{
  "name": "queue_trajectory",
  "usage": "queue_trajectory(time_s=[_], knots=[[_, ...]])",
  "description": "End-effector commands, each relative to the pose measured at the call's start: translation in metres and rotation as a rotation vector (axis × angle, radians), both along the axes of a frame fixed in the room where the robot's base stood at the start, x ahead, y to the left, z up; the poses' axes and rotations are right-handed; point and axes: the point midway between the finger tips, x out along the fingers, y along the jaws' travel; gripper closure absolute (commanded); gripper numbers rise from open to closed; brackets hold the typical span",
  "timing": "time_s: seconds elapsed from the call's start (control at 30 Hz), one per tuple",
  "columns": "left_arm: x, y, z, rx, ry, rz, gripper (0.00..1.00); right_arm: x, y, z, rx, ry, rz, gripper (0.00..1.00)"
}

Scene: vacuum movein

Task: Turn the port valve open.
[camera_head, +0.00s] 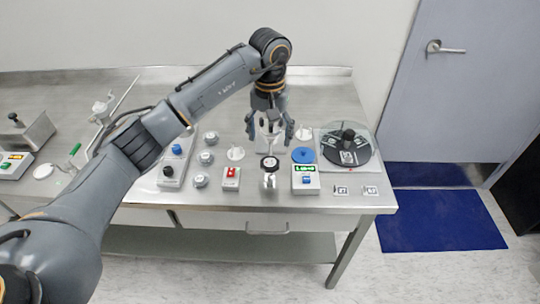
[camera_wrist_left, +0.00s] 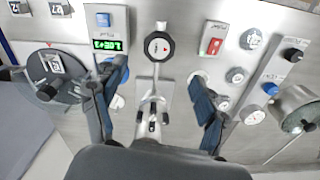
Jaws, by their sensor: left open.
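My left gripper (camera_head: 269,128) is open, pointing down over the middle of the steel bench. In the left wrist view its two blue-padded fingers (camera_wrist_left: 158,74) stand apart, one on each side of a metal fitting (camera_wrist_left: 152,112) on a square plate. That fitting, partly hidden by the fingers in the head view, looks like the port valve. A short stem leads from it to a round black-rimmed white-faced part (camera_head: 269,163), also in the wrist view (camera_wrist_left: 158,46). I cannot tell whether a finger touches the fitting. My right gripper is not in view.
A box with a green display (camera_head: 305,179) and a blue disc (camera_head: 303,155) stand right of the fitting. A red-switch box (camera_head: 231,178) and several round knobs stand left. A black round plate (camera_head: 347,150) lies farther right. The bench's front edge is close.

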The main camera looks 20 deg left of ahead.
Motion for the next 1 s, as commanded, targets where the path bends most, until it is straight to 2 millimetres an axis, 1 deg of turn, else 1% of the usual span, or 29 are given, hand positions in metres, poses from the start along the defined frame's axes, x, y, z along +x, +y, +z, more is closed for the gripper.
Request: queue_trajectory(time_s=[0.03, 0.2, 0.3, 0.4, 0.6, 0.83, 0.87, 0.9, 0.97, 1.0], knots=[[-0.002, -0.001, -0.010, -0.002, 0.006, 0.000, 0.27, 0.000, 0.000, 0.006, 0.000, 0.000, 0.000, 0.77], [-0.001, -0.001, -0.045, -0.003, 0.004, 0.000, 0.27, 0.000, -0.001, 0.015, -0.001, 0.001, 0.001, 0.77], [-0.002, -0.001, -0.062, -0.003, 0.004, -0.001, 0.27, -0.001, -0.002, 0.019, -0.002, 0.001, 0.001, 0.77], [-0.001, -0.001, -0.075, -0.004, 0.002, 0.000, 0.27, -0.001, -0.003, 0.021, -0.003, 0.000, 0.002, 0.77], [0.000, -0.001, -0.086, -0.004, 0.000, -0.001, 0.27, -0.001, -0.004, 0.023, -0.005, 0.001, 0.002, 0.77], [0.000, -0.001, -0.087, -0.004, -0.001, -0.001, 0.27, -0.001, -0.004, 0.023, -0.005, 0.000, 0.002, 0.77], [0.000, -0.001, -0.087, -0.004, -0.001, -0.001, 0.29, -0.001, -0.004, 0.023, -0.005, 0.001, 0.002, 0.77], [0.000, -0.001, -0.087, -0.004, -0.001, -0.001, 0.37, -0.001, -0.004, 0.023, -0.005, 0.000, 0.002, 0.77], [0.000, -0.001, -0.087, -0.004, -0.001, -0.001, 0.50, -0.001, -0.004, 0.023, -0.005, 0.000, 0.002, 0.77], [0.000, -0.001, -0.087, -0.004, -0.001, -0.001, 0.58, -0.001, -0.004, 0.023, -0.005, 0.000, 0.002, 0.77]])
